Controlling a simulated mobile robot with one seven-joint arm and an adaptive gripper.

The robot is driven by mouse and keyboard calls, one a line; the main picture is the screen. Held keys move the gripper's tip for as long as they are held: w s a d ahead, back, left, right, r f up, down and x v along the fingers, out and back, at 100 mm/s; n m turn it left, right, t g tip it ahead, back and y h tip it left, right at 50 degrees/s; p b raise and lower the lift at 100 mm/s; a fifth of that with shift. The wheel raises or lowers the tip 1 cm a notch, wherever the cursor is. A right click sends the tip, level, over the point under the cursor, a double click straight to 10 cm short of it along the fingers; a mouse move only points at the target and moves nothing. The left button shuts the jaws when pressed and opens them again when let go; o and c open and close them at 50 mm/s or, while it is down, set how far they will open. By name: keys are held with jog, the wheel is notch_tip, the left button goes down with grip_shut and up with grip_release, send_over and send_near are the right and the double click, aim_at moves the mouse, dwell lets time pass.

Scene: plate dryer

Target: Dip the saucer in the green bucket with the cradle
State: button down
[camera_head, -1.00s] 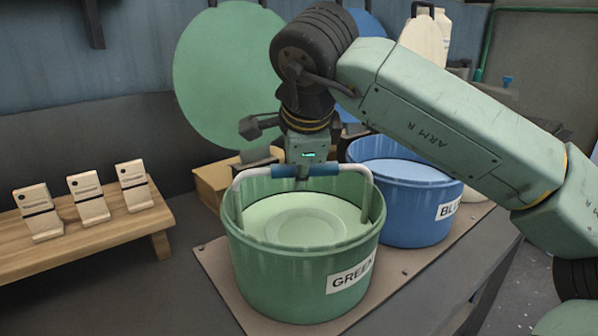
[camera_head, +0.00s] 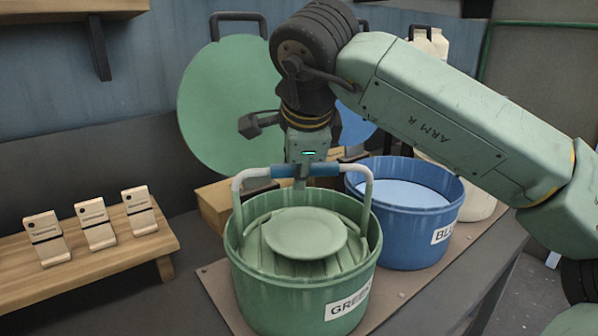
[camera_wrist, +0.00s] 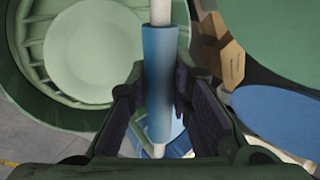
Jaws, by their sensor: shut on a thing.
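The green bucket (camera_head: 300,300) stands on a board, labelled GREEN. The cradle (camera_head: 324,170) has a pale arched handle with a blue grip and a slatted green base inside the bucket. The saucer (camera_head: 305,233) lies flat on the slats, its upper face now coated pale green and showing clear. My gripper (camera_head: 302,172) is shut on the blue grip above the bucket. The wrist view shows the blue grip (camera_wrist: 159,85) between my fingers and the saucer (camera_wrist: 95,55) at upper left. Liquid below the slats is hidden.
A blue bucket (camera_head: 405,255) with pale blue liquid stands close at the right. A wooden bench (camera_head: 110,245) with several small stands is at the left. A large green lid (camera_head: 225,105) leans behind, near a wooden box (camera_head: 217,208) and white jugs (camera_head: 432,45).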

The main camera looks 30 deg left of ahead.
jog(key=shift+r+p, duration=2.55)
jog(key=shift+r, duration=1.4)
jog(key=shift+s, duration=0.1)
